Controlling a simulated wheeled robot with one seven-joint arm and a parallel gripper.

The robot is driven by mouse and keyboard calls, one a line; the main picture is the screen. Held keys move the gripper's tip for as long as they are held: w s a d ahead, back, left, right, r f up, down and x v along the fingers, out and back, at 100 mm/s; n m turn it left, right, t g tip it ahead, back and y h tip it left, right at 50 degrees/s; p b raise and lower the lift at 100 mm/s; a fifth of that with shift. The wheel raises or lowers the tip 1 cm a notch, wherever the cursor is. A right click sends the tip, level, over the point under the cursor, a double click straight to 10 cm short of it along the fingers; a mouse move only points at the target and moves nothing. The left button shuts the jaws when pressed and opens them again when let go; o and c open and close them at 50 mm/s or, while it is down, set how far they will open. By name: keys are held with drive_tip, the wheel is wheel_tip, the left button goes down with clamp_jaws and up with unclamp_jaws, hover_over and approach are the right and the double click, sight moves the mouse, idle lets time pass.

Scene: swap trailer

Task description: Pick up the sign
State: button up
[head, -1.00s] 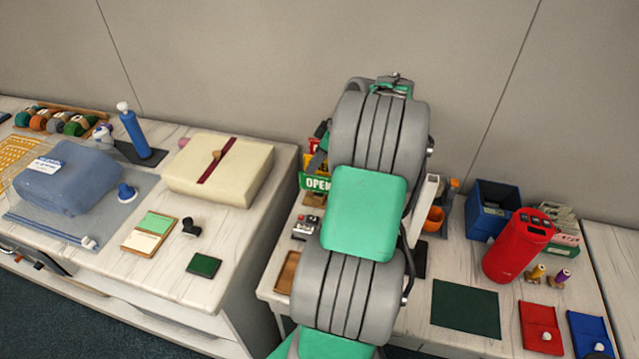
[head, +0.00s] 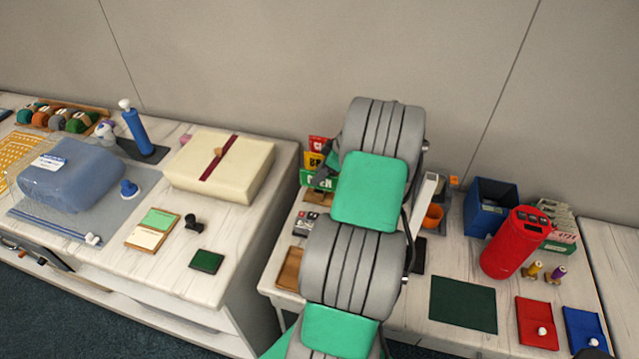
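A small group of signs stands at the back of the right-hand table, just left of my arm. A green sign (head: 322,183) with white letters is at the front, a yellow sign (head: 311,161) is behind it, and a red sign (head: 317,142) is at the back. Part of my gripper (head: 329,168) shows as a dark shape over the right side of the signs, hiding some of their lettering. The rest of it is behind my arm. I cannot tell whether its fingers are open or touch a sign.
A wooden tray (head: 289,268) and a small grey device (head: 305,223) lie in front of the signs. An orange cup (head: 433,216), a blue bin (head: 489,208) and a red cylinder (head: 516,243) stand to the right. A wall closes the back.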

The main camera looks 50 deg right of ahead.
drive_tip(key=shift+f+b, duration=0.25)
drive_tip(key=shift+b, duration=0.05)
drive_tip(key=shift+c, duration=0.3)
clamp_jaws()
idle(0.6)
